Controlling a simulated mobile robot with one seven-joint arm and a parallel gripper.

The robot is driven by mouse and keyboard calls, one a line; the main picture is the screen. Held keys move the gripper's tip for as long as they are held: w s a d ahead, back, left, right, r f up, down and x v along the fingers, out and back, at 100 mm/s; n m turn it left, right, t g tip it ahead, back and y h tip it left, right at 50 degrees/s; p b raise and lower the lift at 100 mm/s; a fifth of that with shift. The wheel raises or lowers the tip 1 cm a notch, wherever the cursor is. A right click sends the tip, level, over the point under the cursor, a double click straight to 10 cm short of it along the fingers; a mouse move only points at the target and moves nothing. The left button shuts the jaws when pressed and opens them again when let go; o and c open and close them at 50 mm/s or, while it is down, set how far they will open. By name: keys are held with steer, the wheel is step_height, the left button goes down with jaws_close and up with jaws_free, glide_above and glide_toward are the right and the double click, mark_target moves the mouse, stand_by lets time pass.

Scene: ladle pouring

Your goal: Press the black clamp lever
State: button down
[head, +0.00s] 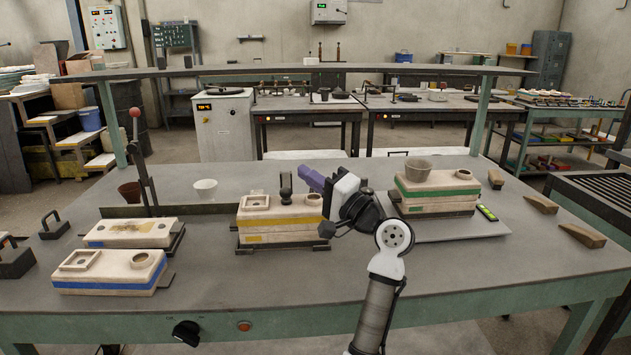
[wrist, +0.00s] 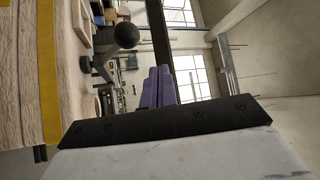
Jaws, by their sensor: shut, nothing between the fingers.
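The black clamp lever (head: 286,187) stands upright behind the yellow-striped mould block (head: 268,226) in the middle of the table. In the wrist view a black ball knob (wrist: 125,35) on a short stem, which looks like this lever, shows beside the yellow-striped block (wrist: 48,80). My gripper (head: 308,177) has purple fingers, shut and empty, just right of the lever at about its height in the head view. The purple fingers also show in the wrist view (wrist: 158,86), apart from the knob there. The lever's base is partly hidden by the block.
Blue-striped blocks (head: 108,273) lie at left, near a tall lever with a red knob (head: 136,113). A white cup (head: 205,189) sits at the back. The front middle of the table (head: 300,275) is clear.

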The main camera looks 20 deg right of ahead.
steer(key=s+d+f+b, duration=0.2)
steer(key=s+d+f, duration=0.2)
steer(key=d+f, duration=0.2)
steer(key=shift+s+f, duration=0.15)
steer(key=shift+f, duration=0.2)
